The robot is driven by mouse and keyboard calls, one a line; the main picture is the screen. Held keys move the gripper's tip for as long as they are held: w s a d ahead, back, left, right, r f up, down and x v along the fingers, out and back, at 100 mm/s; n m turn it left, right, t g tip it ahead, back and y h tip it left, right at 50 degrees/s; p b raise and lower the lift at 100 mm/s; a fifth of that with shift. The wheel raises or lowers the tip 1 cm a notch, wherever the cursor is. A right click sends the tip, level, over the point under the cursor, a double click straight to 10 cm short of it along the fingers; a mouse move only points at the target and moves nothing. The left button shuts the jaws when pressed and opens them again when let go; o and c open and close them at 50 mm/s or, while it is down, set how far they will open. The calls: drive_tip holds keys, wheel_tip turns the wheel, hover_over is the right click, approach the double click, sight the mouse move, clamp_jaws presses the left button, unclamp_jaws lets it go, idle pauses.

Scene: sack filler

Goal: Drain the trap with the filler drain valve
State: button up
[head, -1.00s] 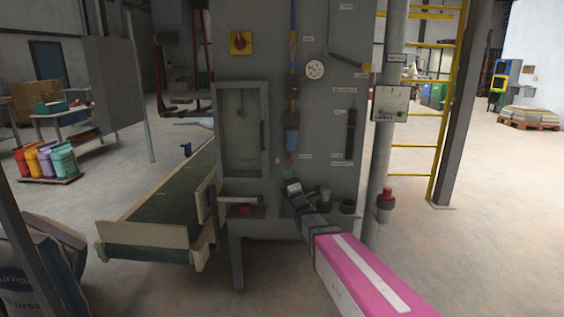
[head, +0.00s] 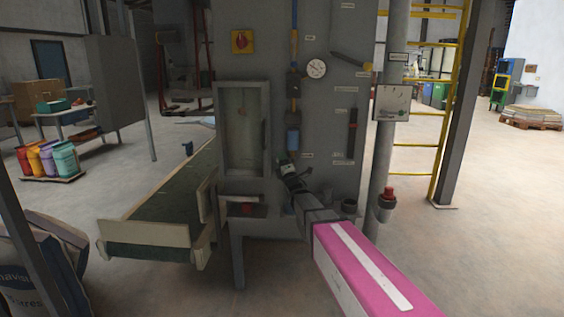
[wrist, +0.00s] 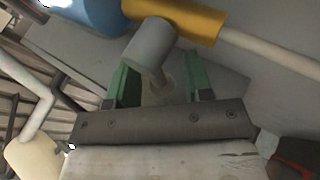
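The trap is a blue bowl (head: 293,140) on the vertical pipe down the grey filler's front; a blue rounded part also shows in the wrist view (wrist: 85,14). My gripper (head: 283,163) is just below the bowl, and its tip hides what lies directly under it. In the wrist view, my gripper's green fingers (wrist: 160,88) are spread apart. A grey cylindrical knob (wrist: 150,50), likely the drain valve's, stands beyond and partly between them, with a visible gap to the right finger. A brass-yellow fitting (wrist: 180,18) is behind the knob. I cannot tell whether anything touches.
The panel also carries a gauge (head: 316,68), a red-and-yellow switch (head: 242,41) and a dark lever (head: 352,133). A windowed door (head: 243,130) is left of the bowl. A dark cup (head: 349,206) sits low right. The green conveyor (head: 165,205) extends left.

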clamp_jaws()
drive_tip(key=shift+f, duration=0.1)
drive_tip(key=shift+d+f+n+g+y, duration=0.1)
drive_tip(key=shift+f+n+g+y, duration=0.25)
drive_tip(key=shift+n+g, duration=0.75)
drive_tip(key=shift+d+f+n+g+y, duration=0.2)
drive_tip(key=shift+f+n+g, duration=0.3)
drive_tip(key=shift+n, duration=1)
drive_tip(key=shift+d+f+n+g+y, duration=0.1)
drive_tip(key=shift+f+n+g+y, duration=0.2)
drive_tip(key=shift+n+g, duration=0.8)
drive_tip(key=shift+o, duration=0.9)
unclamp_jaws()
